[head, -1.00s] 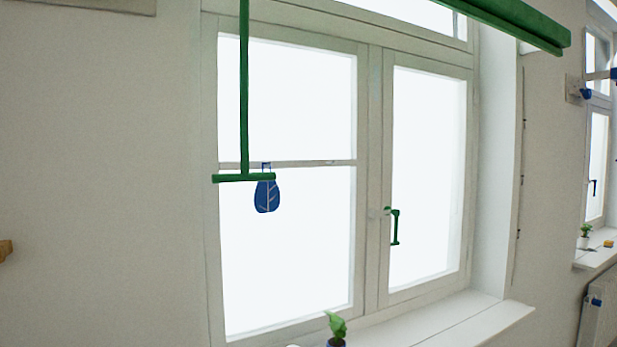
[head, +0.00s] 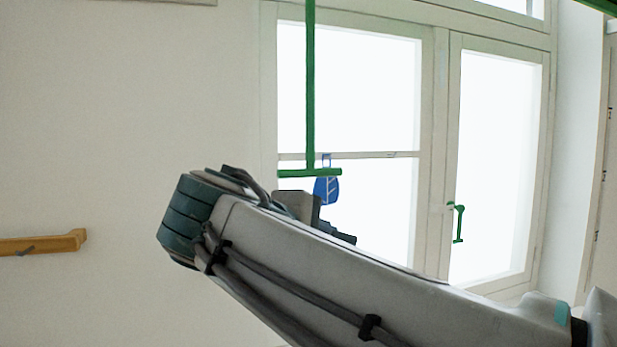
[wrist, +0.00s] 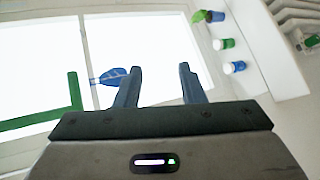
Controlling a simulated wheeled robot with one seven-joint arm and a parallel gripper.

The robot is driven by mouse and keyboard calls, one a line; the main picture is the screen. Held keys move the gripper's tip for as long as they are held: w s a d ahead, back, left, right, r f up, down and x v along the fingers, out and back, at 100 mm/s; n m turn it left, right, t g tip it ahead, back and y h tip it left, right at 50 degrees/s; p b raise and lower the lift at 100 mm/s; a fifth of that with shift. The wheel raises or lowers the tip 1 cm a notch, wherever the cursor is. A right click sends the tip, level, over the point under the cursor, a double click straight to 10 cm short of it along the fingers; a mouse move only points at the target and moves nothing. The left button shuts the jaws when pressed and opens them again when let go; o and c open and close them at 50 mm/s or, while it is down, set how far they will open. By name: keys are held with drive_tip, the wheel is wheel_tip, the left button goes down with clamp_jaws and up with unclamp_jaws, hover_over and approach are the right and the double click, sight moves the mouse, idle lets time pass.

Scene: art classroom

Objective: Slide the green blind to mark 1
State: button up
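The green blind's case (head: 600,5) shows only as a sliver at the top right of the head view. A green rod (head: 311,90) hangs straight down in front of the left window pane and ends in a green crossbar (head: 310,173). A blue leaf-shaped tag (head: 327,190) hangs at the crossbar's right end. The wrist view shows the crossbar (wrist: 75,92) and the blue tag (wrist: 112,77) left of my gripper. My gripper (wrist: 160,67) is open and empty, its fingers apart from the crossbar. No numbered mark is readable.
The window handle (head: 459,223) is green, on the right sash. A wooden rail (head: 45,243) is on the left wall. The wrist view shows a potted plant (wrist: 210,16), a green jar (wrist: 224,44) and a blue jar (wrist: 235,67) on the sill, with a radiator (wrist: 298,14) beyond.

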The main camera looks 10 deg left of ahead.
sight(288, 174)
drive_tip(key=s+a+r+n+t, duration=0.1)
drive_tip(key=s+a+r+t, duration=0.35)
drive_tip(key=a+r, duration=0.55)
drive_tip(key=shift+g+y, duration=0.4)
drive_tip(key=shift+g, duration=0.05)
drive_tip(key=p+x, duration=0.1)
drive_tip(key=x, duration=0.3)
drive_tip(key=p+x, duration=0.1)
drive_tip(key=x, duration=0.4)
drive_tip(key=d+p+x, duration=0.1)
drive_tip(key=x, duration=0.3)
drive_tip(key=shift+w+d+r, duration=0.1)
drive_tip(key=shift+w+r, duration=0.2)
clamp_jaws()
